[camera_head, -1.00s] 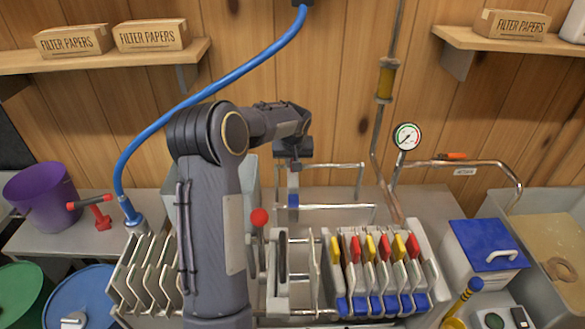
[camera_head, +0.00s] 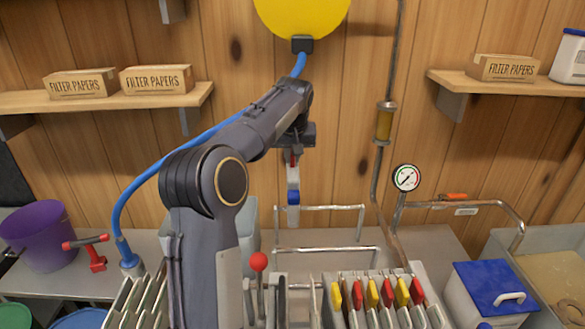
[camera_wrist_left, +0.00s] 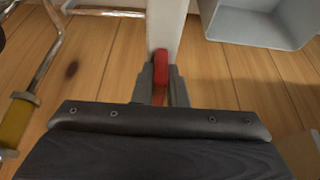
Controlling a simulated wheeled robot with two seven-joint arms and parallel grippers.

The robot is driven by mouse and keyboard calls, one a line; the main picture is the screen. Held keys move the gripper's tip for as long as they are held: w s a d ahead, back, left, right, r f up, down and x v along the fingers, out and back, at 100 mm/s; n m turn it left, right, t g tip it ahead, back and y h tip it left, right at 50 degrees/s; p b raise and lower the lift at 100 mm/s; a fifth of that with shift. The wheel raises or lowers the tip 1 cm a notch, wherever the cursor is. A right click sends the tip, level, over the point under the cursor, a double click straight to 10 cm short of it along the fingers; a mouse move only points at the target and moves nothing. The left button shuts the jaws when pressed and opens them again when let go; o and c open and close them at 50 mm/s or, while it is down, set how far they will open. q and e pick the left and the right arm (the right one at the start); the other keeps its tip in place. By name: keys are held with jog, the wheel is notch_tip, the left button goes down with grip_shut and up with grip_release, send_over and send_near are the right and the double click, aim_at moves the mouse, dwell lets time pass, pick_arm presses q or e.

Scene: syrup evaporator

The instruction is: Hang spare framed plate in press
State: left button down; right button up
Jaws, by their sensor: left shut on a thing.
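My left gripper (camera_head: 294,150) is shut on the red tab (camera_wrist_left: 161,68) of a framed plate (camera_head: 293,178). The plate is seen nearly edge-on, pale with a blue lower end, and hangs in the air in front of the wood wall. In the left wrist view its pale frame (camera_wrist_left: 166,25) runs away between the grey fingers. The press (camera_head: 420,312) stands below to the right with several plates (camera_head: 372,293) bearing red and yellow tabs; its lower part is cut off. My right gripper is out of view.
Pale plates (camera_head: 133,305) stand in a rack at lower left, partly behind my left arm. A red-knobbed lever (camera_head: 258,262) rises beside the press. A blue hose (camera_head: 125,190) arcs behind my arm. A gauge (camera_head: 407,178) and pipes stand behind the press.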

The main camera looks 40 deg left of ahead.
pick_arm(q)
jog(key=shift+r, duration=0.5)
jog(key=shift+r+p, duration=0.5)
jog(key=shift+p, duration=0.25)
jog(key=shift+f, duration=0.1)
dwell(0.6)
